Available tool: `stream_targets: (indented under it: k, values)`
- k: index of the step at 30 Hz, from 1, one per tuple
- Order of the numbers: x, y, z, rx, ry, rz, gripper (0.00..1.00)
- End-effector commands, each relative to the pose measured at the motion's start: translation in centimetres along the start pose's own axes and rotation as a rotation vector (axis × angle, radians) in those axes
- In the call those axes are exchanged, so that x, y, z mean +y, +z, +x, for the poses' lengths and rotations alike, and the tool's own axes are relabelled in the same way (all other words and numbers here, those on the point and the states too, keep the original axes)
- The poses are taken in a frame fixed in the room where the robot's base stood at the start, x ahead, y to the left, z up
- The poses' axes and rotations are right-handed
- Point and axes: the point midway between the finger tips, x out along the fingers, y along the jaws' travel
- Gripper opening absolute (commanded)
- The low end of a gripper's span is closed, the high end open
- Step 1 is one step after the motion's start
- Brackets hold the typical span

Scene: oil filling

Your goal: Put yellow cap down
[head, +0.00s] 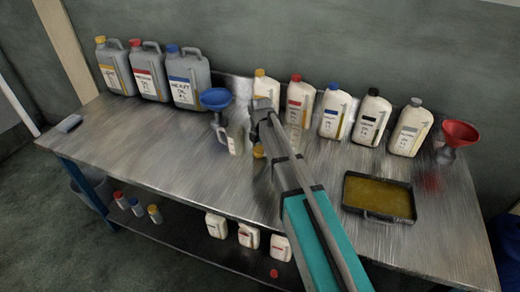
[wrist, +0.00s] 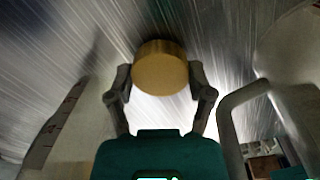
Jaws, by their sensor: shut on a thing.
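A yellow cap (wrist: 160,68) is between the two fingers of my gripper (wrist: 160,88) in the wrist view. The fingers are shut on its sides. In the head view the yellow cap (head: 258,151) shows just below the end of my arm, over the metal workbench (head: 150,135). The gripper's fingers are mostly hidden there by my arm. I cannot tell whether the cap touches the bench top. A white jug with a blue funnel (head: 215,98) above it stands just left of my gripper. A yellow-capped white bottle (head: 265,85) stands behind it.
White bottles with red (head: 300,100), blue (head: 336,110), black (head: 371,118) and grey (head: 411,128) caps line the back. Grey canisters (head: 188,80) stand at the back left. A tray of oil (head: 378,182) and a red funnel (head: 459,134) are at right. The left bench top is mostly clear.

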Motion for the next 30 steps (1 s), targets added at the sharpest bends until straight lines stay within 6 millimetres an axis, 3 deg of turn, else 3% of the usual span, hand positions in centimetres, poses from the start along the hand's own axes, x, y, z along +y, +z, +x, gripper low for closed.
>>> stream_targets:
  k: [8, 9, 13, 30]
  values:
    - [0.0, -0.02, 0.73, 0.0, 0.0, 0.0, 0.52]
    - [0.0, -0.03, 0.59, 0.0, 0.0, 0.0, 0.76]
    - [0.01, -0.03, 0.56, 0.0, 0.0, 0.0, 1.0]
    - [0.02, -0.04, 0.32, 0.0, 0.0, -0.001, 1.0]
